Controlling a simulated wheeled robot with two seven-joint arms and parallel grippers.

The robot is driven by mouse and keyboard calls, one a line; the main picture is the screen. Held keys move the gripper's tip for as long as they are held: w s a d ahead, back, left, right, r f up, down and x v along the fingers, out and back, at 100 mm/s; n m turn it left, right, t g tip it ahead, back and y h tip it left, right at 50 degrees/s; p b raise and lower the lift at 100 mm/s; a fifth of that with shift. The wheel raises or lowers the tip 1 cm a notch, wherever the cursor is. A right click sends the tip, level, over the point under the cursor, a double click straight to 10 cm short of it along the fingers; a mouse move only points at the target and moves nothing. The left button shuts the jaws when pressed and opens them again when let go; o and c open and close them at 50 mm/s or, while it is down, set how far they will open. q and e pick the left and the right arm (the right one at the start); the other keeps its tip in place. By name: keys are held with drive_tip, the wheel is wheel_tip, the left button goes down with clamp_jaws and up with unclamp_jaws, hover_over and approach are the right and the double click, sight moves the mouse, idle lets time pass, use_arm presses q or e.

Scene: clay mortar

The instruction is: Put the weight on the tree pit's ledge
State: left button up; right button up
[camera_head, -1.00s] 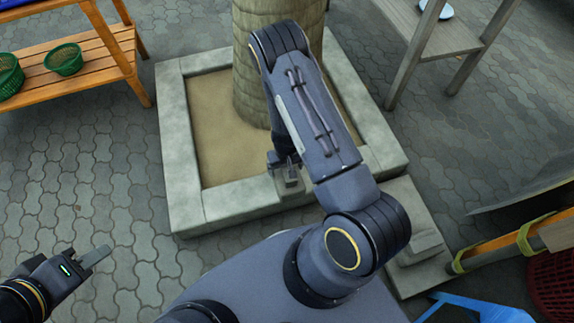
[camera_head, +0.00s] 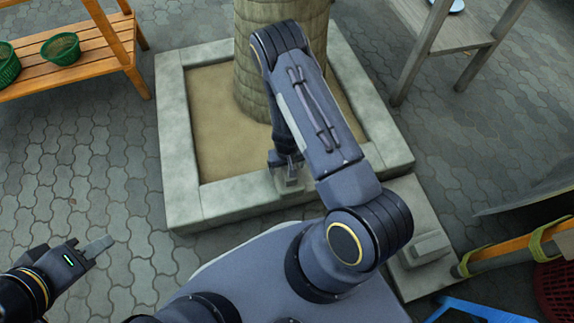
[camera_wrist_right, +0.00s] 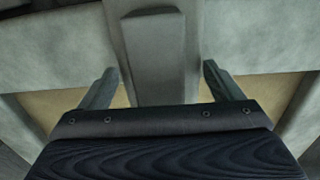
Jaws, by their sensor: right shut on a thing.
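The weight (camera_head: 290,183) is a small grey block at the near ledge of the tree pit (camera_head: 240,201). My right gripper (camera_head: 284,165) is shut on its upper part from above. In the right wrist view the weight (camera_wrist_right: 155,55) stands between the two fingers, with the pale stone ledge (camera_wrist_right: 50,55) around it. The weight appears at the ledge's surface, but I cannot tell whether it touches it. My right arm hides part of the pit and ledge. My left gripper (camera_head: 100,246) is away at the lower left, over paving, with nothing visible in it.
A palm trunk (camera_head: 262,75) stands in the sandy pit. A stone slab with a grey block (camera_head: 425,247) lies right of the near corner. An orange wooden bench (camera_head: 85,65) with green baskets is at the upper left. A grey table (camera_head: 450,40) stands at the upper right.

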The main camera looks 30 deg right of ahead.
drive_tip(key=shift+w, duration=0.1)
drive_tip(key=o, duration=1.9)
drive_tip(key=shift+f, duration=0.1)
